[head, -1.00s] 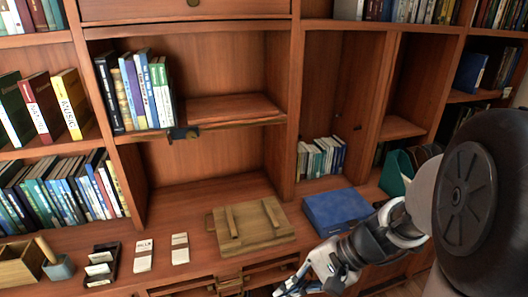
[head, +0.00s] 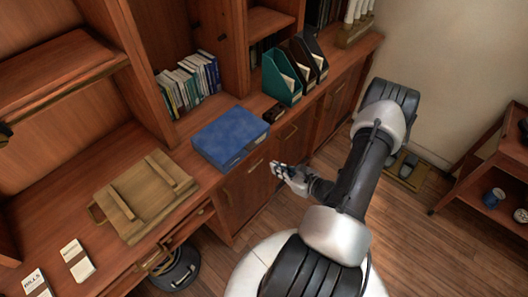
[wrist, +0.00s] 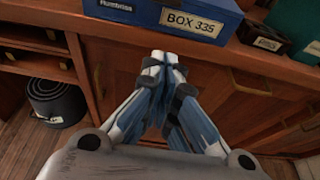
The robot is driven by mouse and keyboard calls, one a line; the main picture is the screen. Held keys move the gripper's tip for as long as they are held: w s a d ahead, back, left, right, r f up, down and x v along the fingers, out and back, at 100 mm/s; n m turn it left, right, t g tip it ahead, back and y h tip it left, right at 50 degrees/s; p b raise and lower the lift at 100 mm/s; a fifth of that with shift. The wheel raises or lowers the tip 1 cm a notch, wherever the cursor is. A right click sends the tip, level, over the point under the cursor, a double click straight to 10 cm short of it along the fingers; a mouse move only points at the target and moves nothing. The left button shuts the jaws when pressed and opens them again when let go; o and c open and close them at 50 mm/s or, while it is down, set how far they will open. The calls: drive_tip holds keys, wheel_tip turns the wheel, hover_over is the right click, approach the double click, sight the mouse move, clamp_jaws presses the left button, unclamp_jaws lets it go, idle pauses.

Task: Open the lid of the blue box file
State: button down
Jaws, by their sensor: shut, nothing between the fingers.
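The blue box file (head: 231,136) lies flat on the wooden counter near its front edge, with its lid shut. In the wrist view its front side (wrist: 150,14) shows at the top, with a label reading "BOX 335"; its upper part is cut off there. My gripper (head: 275,168) is in front of the counter, just right of and below the box's front edge, apart from it. In the wrist view my gripper (wrist: 160,58) has its fingertips together, empty, pointing toward the cabinet front below the box.
Books (head: 188,84) stand on the shelf behind. Cabinet doors (head: 248,190) are below the counter.

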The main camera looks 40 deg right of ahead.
drive_tip(key=b+x, duration=0.1)
drive_tip(key=x, duration=0.5)
drive_tip(key=b+x, duration=0.1)
drive_tip(key=x, duration=0.3)
drive_tip(key=shift+a+f+b, duration=0.1)
drive_tip(key=shift+a+b, duration=0.15)
drive_tip(key=shift+b, duration=0.05)
drive_tip(key=r, duration=0.4)
drive_tip(key=shift+s+d+r, duration=0.1)
drive_tip(key=shift+s+r, duration=0.1)
